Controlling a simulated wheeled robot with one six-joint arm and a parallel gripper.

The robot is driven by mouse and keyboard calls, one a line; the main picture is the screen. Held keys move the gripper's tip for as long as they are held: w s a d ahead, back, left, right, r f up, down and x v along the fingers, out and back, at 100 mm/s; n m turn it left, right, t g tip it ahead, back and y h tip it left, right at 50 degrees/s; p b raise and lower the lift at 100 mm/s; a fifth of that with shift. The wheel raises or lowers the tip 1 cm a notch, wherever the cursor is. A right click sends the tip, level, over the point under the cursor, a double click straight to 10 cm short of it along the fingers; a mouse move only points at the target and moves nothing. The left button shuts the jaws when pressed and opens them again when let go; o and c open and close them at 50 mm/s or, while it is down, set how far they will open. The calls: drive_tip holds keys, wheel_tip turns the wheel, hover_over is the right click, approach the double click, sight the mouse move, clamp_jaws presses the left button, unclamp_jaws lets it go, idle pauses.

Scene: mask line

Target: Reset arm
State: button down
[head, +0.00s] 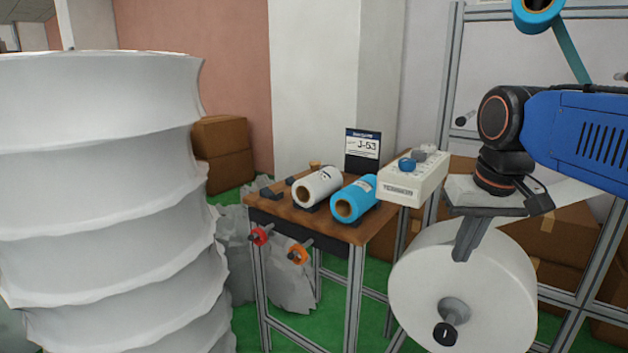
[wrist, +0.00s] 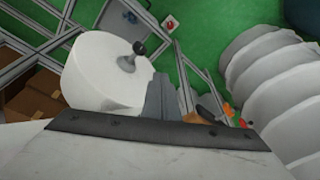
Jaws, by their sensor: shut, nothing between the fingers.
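My gripper (head: 466,240) is at the right of the head view, pointing down in front of a large white roll (head: 510,285) on the machine frame. Its fingers are together and hold nothing. In the wrist view my gripper (wrist: 160,97) shows as a grey finger shape at the lower middle. The white roll (wrist: 95,70) is just beyond it there. I cannot tell whether the gripper touches the roll. My blue and black arm reaches in from the right edge of the head view.
A wooden table (head: 335,229) holds a white roll (head: 317,186) and a blue roll (head: 354,198). A control box (head: 414,178) stands beside it. A tall white ribbed stack (head: 100,180) fills the left. Cardboard boxes (head: 222,150) stand behind. Green floor (head: 375,275) shows between.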

drive_tip(key=s+d+f+t, duration=0.1)
drive_tip(key=s+f, duration=0.4)
drive_tip(key=f, duration=0.3)
drive_tip(key=s+f, duration=0.6)
drive_tip(key=f, duration=0.2)
drive_tip(key=shift+d+f+t, duration=0.35)
drive_tip(key=shift+d+t, duration=0.05)
drive_tip(key=shift+s, duration=0.1)
